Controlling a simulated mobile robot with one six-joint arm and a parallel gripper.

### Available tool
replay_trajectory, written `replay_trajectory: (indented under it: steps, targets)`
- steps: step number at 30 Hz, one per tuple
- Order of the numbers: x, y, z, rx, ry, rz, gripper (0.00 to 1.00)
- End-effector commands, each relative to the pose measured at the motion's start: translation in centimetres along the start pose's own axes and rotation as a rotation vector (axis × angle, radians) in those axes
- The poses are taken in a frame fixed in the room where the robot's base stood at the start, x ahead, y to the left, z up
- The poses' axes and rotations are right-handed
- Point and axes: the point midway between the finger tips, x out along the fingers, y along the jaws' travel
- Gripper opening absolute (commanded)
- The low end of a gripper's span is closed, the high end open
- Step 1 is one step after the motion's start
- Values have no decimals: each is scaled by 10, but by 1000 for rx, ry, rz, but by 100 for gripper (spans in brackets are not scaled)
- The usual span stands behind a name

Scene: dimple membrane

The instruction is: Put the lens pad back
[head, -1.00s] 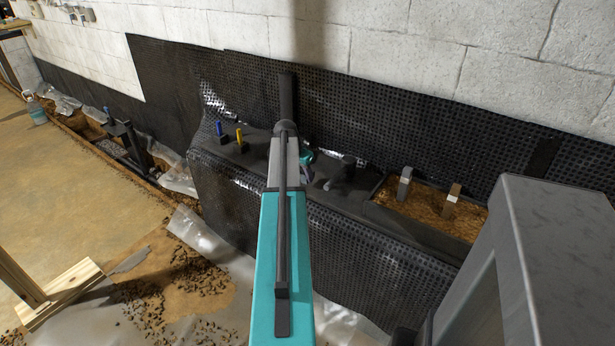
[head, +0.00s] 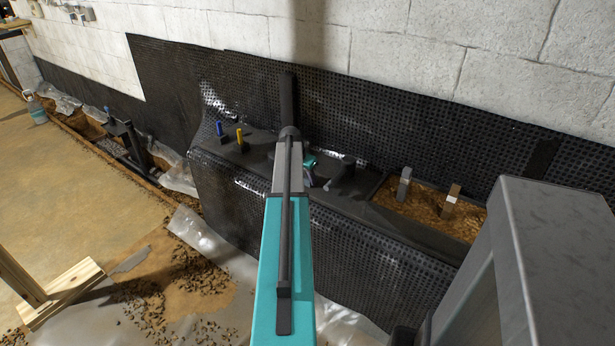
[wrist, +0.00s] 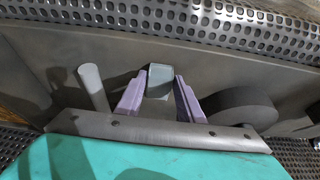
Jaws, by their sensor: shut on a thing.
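In the wrist view, my gripper's purple fingers (wrist: 158,97) are closed around a small pale grey-green block (wrist: 160,76), which looks like the lens pad. It sits between the fingertips, against a dark grey surface; I cannot tell whether it touches that surface. The block cannot be made out there.
In the wrist view, a pale cylinder (wrist: 92,88) stands left of the fingers and a dark round piece (wrist: 240,108) lies close on the right. Blue (head: 219,129) and yellow (head: 240,136) upright pieces stand left on the ledge. A brown-filled recess (head: 425,207) lies right.

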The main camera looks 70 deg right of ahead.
Motion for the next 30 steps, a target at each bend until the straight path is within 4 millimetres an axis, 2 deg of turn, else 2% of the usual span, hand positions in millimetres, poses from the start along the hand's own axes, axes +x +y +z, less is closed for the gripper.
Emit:
replay_trajectory:
  steps: [11, 12, 15, 28, 30]
  targets:
    - [4, 0, 2, 0, 0, 0, 13]
    - [4, 0, 1, 0, 0, 0, 39]
    - [3, 0, 1, 0, 0, 0, 53]
    - [5, 0, 2, 1, 0, 0, 53]
    - [-2, 1, 1, 1, 1, 0, 53]
